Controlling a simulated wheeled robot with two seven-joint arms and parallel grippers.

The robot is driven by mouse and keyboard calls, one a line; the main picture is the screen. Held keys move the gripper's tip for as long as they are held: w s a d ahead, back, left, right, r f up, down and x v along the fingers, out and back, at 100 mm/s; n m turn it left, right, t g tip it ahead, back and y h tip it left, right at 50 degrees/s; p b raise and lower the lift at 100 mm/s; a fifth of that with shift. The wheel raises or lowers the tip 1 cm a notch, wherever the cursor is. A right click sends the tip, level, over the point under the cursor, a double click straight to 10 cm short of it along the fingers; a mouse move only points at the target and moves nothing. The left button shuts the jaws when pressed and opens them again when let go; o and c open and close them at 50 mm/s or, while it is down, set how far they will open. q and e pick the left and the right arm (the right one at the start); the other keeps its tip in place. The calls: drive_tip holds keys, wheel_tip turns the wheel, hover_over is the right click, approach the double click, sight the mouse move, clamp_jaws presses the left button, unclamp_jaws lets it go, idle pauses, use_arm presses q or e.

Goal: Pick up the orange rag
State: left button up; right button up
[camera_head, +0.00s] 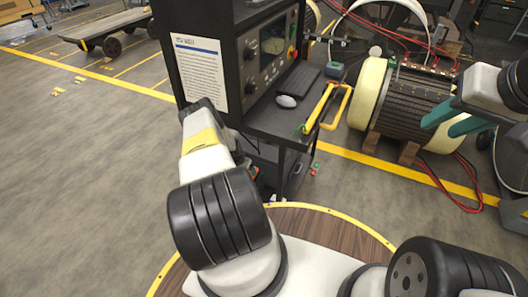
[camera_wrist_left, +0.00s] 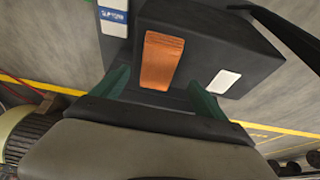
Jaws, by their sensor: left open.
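The orange rag (camera_wrist_left: 161,60) shows in the left wrist view. It lies flat over a dark box-like surface (camera_wrist_left: 215,45), with one part hanging down over the edge. My left gripper (camera_wrist_left: 159,80) is open, its two green fingers wide apart on either side of the rag's lower end, and nothing is between them that I can see held. How much depth lies between fingers and rag I cannot tell. In the head view the left arm reaches down beside the black cart and its gripper is hidden; I cannot make out the rag there. My right gripper (camera_head: 439,128) is open and empty in front of the motor.
A large motor (camera_head: 405,105) rests on wooden blocks at the right. A white label (camera_wrist_left: 224,81) lies beside the rag.

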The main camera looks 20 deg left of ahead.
use_arm(q)
drive_tip(key=shift+d+x, duration=0.15)
drive_tip(key=shift+x, duration=0.95)
drive_tip(key=shift+d+x, duration=0.1)
drive_tip(key=shift+x, duration=1.95)
drive_tip(key=shift+w+f, duration=0.1)
drive_tip(key=shift+f, duration=0.1)
drive_tip(key=shift+c, duration=0.4)
drive_tip(key=c, duration=1.4)
drive_tip(key=shift+o, duration=0.2)
drive_tip(key=shift+r, duration=0.3)
